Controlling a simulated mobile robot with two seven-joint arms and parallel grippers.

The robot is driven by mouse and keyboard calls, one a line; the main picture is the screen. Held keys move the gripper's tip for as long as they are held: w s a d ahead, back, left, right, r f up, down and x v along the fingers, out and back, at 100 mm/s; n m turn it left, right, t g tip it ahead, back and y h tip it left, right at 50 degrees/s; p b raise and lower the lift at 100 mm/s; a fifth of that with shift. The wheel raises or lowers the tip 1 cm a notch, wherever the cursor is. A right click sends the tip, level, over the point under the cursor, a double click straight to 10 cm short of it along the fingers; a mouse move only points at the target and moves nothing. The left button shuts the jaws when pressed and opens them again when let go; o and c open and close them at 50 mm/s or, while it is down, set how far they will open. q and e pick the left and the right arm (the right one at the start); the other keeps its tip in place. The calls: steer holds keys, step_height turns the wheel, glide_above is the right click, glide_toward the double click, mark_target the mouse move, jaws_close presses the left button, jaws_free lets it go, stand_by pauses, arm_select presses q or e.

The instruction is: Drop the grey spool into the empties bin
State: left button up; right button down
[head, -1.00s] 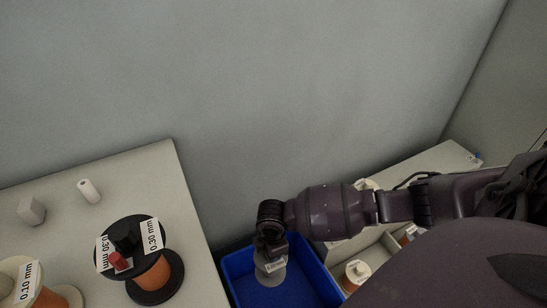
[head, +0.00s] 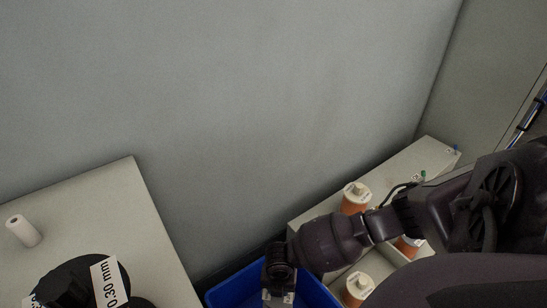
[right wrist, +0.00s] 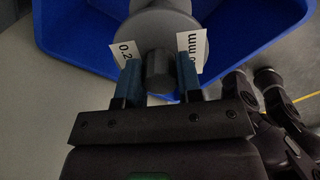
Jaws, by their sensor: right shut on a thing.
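The grey spool (right wrist: 168,30) hangs in the right wrist view with its knob between the blue-padded fingers of my right gripper (right wrist: 160,76). White labels show on both sides of its flange. The gripper is shut on the knob. Behind the spool is the blue bin (right wrist: 70,42). In the head view my right gripper (head: 279,288) is over the blue bin (head: 228,292) at the bottom edge, and the spool is mostly hidden or cut off there. I cannot tell how far the spool is above the bin floor. My left gripper is not in view.
A pale table at left holds a black spool (head: 80,285) and a small white cylinder (head: 24,231). A grey wall (head: 250,110) rises behind.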

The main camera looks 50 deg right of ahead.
steer(key=f, duration=0.1)
steer(key=f+b, duration=0.1)
steer(key=shift+s+f, duration=0.2)
steer(key=shift+f, duration=0.15)
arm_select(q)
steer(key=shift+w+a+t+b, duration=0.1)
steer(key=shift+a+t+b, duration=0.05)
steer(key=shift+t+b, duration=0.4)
arm_select(e)
steer(key=shift+w+f, duration=0.15)
steer(key=shift+f, duration=0.5)
steer(key=c, duration=0.7)
jaws_free()
steer(key=shift+r, duration=0.1)
steer(key=shift+w+r, duration=0.1)
steer(key=shift+r, duration=0.15)
step_height(320, 180, up, 9)
steer(key=p, duration=0.4)
steer(key=shift+w+r, duration=0.1)
steer(key=shift+r, duration=0.5)
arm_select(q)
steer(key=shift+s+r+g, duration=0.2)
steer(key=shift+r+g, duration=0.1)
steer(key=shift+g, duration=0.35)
arm_select(e)
steer(key=shift+s, duration=0.2)
